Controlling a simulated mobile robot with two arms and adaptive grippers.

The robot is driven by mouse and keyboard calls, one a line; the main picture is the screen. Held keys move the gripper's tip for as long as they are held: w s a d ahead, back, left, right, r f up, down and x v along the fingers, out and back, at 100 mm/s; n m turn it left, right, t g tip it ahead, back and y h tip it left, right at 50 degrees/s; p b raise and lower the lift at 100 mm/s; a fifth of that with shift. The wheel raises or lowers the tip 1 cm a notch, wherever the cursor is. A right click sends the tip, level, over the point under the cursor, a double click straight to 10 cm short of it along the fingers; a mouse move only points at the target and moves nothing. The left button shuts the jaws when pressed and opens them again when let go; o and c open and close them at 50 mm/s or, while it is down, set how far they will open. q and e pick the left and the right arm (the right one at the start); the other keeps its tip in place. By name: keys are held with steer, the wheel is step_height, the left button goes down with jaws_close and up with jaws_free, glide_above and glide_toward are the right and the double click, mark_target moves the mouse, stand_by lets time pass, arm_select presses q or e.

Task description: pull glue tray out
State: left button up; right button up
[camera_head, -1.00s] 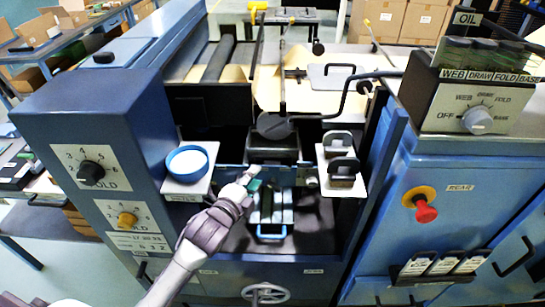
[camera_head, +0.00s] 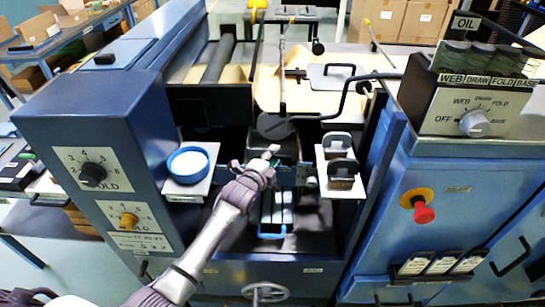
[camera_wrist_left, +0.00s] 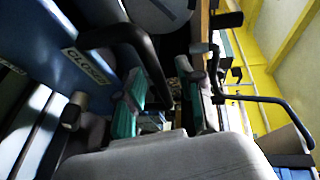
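A tray-like part with pale slots and a blue front handle (camera_head: 271,235) sits low in the machine's central opening. I cannot tell for sure that it is the glue tray. My left gripper (camera_head: 270,157) is above and behind this part, in front of the dark block in the opening. In the left wrist view its two green-padded fingers (camera_wrist_left: 160,106) stand apart, with a black bar handle (camera_wrist_left: 150,68) showing between or behind them. Contact with the handle cannot be told. A small white label (camera_wrist_left: 86,66) is on the blue panel beside the handle. My right gripper is not in view.
A shelf with a blue-rimmed white cup (camera_head: 187,165) stands left of the opening. A white shelf with black-handled blocks (camera_head: 340,160) stands right. A black crank (camera_head: 275,125) hangs above. A handwheel (camera_head: 265,292) is below, and a red stop button (camera_head: 424,213) is at right.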

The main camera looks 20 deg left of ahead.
arm_select(q)
jaws_close()
steer(key=shift+s, duration=0.1)
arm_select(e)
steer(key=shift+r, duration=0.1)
